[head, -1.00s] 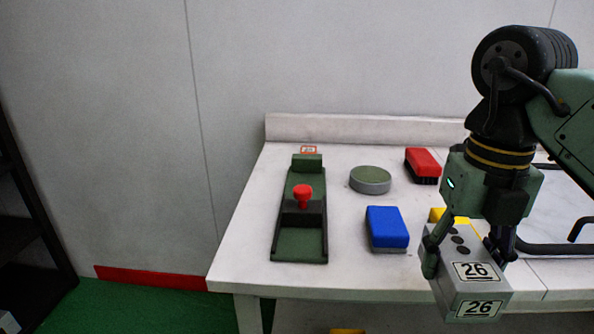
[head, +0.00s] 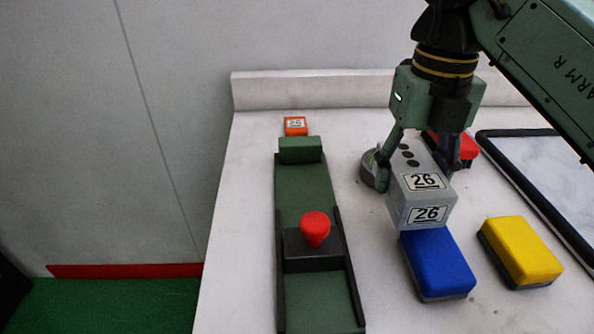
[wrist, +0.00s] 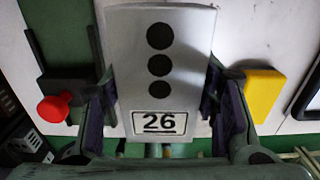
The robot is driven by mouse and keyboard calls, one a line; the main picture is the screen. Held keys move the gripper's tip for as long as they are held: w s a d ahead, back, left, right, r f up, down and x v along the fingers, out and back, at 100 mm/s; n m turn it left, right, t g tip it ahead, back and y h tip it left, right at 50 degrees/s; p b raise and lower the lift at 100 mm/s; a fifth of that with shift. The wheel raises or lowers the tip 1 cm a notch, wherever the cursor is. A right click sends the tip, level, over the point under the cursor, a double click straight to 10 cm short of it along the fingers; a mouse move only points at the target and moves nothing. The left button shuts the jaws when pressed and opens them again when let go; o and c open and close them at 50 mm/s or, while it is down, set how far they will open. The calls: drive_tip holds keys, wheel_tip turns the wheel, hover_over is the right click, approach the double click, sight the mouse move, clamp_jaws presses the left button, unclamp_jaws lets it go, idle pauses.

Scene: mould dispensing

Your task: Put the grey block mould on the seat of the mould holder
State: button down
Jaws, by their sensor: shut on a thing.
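The grey block mould (head: 421,190), with dark round holes in its top and "26" labels, is gripped between the fingers of my gripper (head: 420,160). It appears held above the table, partly in front of the blue block. In the wrist view the mould (wrist: 185,60) fills the middle between both fingers. The green mould holder (head: 303,185) lies to the left, with a raised green block at its far end and a dark crosspiece with a red knob (head: 315,228). Its bare green seat between these is empty. The holder's knob also shows at left in the wrist view (wrist: 54,108).
A blue block (head: 438,264) and a yellow block (head: 522,250) lie right of the holder. A round grey piece (head: 369,172) and a red brush (head: 468,147) are partly hidden behind my gripper. An orange "26" tag (head: 295,126) sits behind the holder. A black-framed panel (head: 545,165) lies at right.

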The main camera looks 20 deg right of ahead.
drive_tip(key=w+a, duration=0.3)
drive_tip(key=w+a+p, duration=0.1)
drive_tip(key=w+a, duration=0.3)
drive_tip(key=w+a+f+p, duration=0.1)
drive_tip(key=w+a, duration=0.2)
drive_tip(key=w, duration=0.1)
drive_tip(key=shift+a+f, duration=0.1)
drive_tip(key=shift+a, duration=0.3)
drive_tip(key=shift+f+p, duration=0.4)
drive_tip(key=shift+f, duration=1.4)
drive_tip(key=shift+f, duration=0.1)
drive_tip(key=shift+f, duration=0.15)
drive_tip(key=c, duration=0.6)
unclamp_jaws()
wheel_tip(320, 180, up, 12)
drive_tip(key=p, duration=0.8)
drive_tip(key=shift+r, duration=0.25)
